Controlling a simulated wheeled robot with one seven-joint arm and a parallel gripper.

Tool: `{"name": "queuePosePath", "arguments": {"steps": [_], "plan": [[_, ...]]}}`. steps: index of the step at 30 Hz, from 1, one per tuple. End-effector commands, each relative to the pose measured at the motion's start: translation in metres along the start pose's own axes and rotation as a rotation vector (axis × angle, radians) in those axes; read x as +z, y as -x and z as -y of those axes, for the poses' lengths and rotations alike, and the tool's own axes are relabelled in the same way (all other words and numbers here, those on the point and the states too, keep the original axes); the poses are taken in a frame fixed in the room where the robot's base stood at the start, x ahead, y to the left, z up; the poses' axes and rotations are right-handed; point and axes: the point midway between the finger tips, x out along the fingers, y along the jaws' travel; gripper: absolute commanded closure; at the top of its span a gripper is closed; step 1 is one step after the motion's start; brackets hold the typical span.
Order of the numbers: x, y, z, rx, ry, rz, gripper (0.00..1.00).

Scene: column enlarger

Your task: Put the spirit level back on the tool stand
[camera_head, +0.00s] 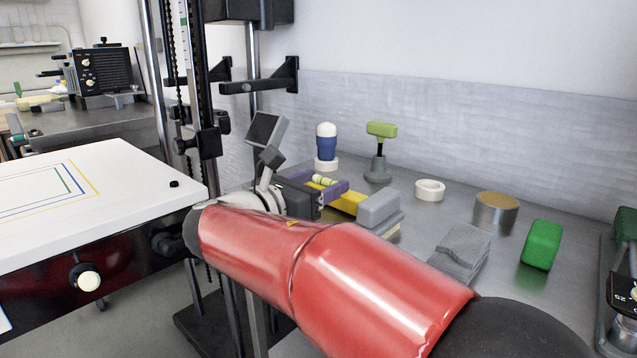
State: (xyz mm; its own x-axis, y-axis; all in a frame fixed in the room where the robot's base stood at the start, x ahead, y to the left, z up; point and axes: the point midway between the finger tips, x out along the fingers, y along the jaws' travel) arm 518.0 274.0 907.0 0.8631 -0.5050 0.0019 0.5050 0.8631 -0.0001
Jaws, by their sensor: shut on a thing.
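My gripper (327,183), beyond my red arm, has a dark body and two purple fingers. It is shut on the spirit level (349,201), a yellow bar with a pale green vial showing between the fingers. The level is low over the metal bench; I cannot tell whether it touches anything beneath. A grey block (379,208) is at the bar's right end, above a pale slab (388,227); whether the block belongs to the level or to a stand is unclear. I cannot identify the tool stand with certainty. My arm hides the bench in front.
Behind stand a blue-and-white tool (326,143) in a white ring and a green T-handled tool (381,131) in a grey base. A white ring (430,189), metal tin (496,212), grey ribbed block (459,252) and green block (541,245) are right. The enlarger column (194,80) rises left.

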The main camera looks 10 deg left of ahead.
Motion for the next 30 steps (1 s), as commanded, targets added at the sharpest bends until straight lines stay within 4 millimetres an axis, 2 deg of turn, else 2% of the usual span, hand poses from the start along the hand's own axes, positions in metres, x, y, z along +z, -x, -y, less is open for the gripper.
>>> {"name": "queuePosePath", "arguments": {"steps": [11,12,17,30], "plan": [[-0.0017,-0.0001,0.0001,0.000,0.000,0.001,0.72],[-0.0017,-0.0001,0.0001,0.000,0.000,0.001,0.35],[-0.0018,0.0000,0.0001,0.000,0.000,0.000,0.14],[-0.0025,0.0000,0.0000,0.000,0.001,0.000,0.13]]}}
